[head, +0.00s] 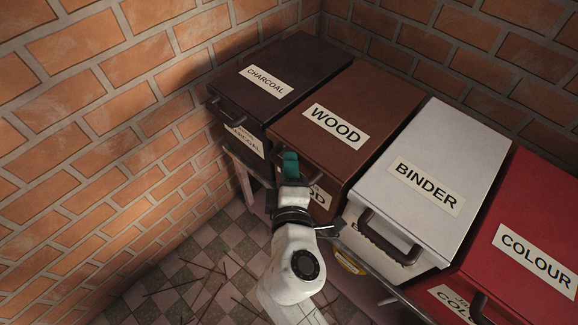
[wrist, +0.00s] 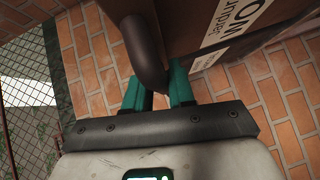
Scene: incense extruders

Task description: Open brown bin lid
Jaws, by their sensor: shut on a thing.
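The brown bin (head: 365,95) is labelled WOOD and stands between the dark charcoal bin and the white bin. Its lid looks closed and flat. My gripper (head: 290,168) is at the front edge of this lid. In the wrist view my gripper (wrist: 160,88) has its teal fingers on either side of the dark curved handle (wrist: 147,50) and is shut on it. In the head view my gripper and arm hide part of the handle and of the lower front label.
The charcoal bin (head: 300,58) is close on the left. The white BINDER bin (head: 440,145) and the red COLOUR bin (head: 540,200) stand to the right, their handles facing front. Brick walls (head: 80,130) close off the left and back. Thin sticks lie on the checkered floor (head: 180,285).

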